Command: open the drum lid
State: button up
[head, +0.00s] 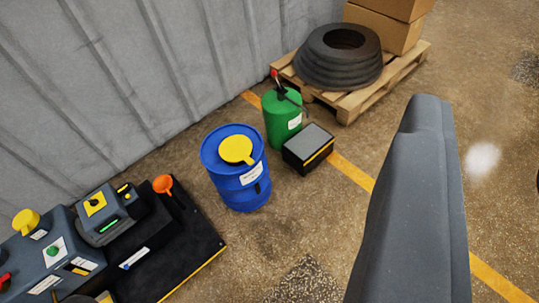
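A blue drum (240,190) stands upright on the floor near the middle, with a white label on its side. A round yellow lid (235,149) with a short tab lies flat on its top, inside the blue rim, and looks closed. A large dark grey part of my gripper or arm (415,210) rises in the right foreground, well apart from the drum and touching nothing that I can see. Two fingertips cannot be made out, so its opening is unclear.
A green canister (282,118) and a black box (308,149) stand close behind and right of the drum. A control console (75,245) is at lower left. A pallet (365,98) holds tires and cartons. A corrugated wall (110,80) runs behind.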

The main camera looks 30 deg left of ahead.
aim_at(235, 148)
jog(key=u, duration=0.3)
jog(key=i, duration=0.9)
jog(key=u, duration=0.75)
